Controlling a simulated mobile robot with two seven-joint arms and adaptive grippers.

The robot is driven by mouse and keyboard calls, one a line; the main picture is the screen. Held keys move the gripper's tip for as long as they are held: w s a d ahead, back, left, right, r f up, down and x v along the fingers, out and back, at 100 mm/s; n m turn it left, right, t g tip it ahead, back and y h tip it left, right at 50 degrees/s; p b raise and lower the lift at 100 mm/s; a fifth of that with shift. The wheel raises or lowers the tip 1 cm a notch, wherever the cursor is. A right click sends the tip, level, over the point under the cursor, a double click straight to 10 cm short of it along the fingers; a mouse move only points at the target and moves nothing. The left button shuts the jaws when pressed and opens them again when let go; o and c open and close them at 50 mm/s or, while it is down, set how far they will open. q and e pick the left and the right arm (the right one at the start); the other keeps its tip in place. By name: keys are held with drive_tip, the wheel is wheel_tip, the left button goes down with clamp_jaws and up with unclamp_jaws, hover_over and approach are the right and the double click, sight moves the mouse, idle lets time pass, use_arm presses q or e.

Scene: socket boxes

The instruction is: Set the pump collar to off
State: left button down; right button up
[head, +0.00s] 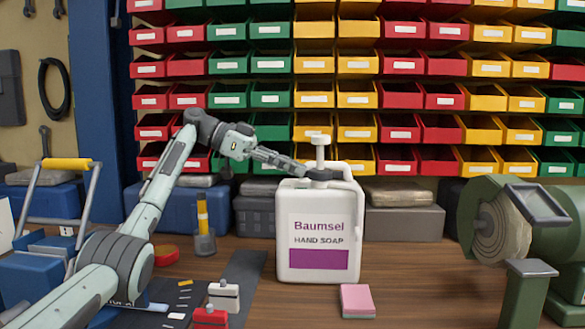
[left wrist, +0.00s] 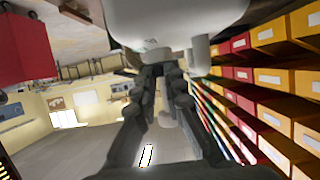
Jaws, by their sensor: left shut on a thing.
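A large white hand soap bottle (head: 293,263) labelled Baumsel stands upright on the bench, with a handle at its right. Its white pump head and stem (head: 319,151) rise from the neck. My left gripper (head: 314,174) reaches in from the left, its fingers shut on the pump collar at the neck. The fingers mostly hide the collar, so its setting cannot be read. In the left wrist view, the fingers (left wrist: 160,72) close in just by the white bottle (left wrist: 185,20). My right gripper is not in view.
Green machinery (head: 510,225) stands at the right. Grey cases (head: 403,222) and rows of coloured bins (head: 315,65) are behind. A cup with a yellow tool (head: 204,243) and small boxes (head: 223,296) stand left.

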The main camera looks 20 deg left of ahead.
use_arm(q)
drive_tip(key=c, duration=1.6)
unclamp_jaws()
drive_tip(key=v, duration=1.2)
drive_tip(key=shift+d+r, duration=0.1)
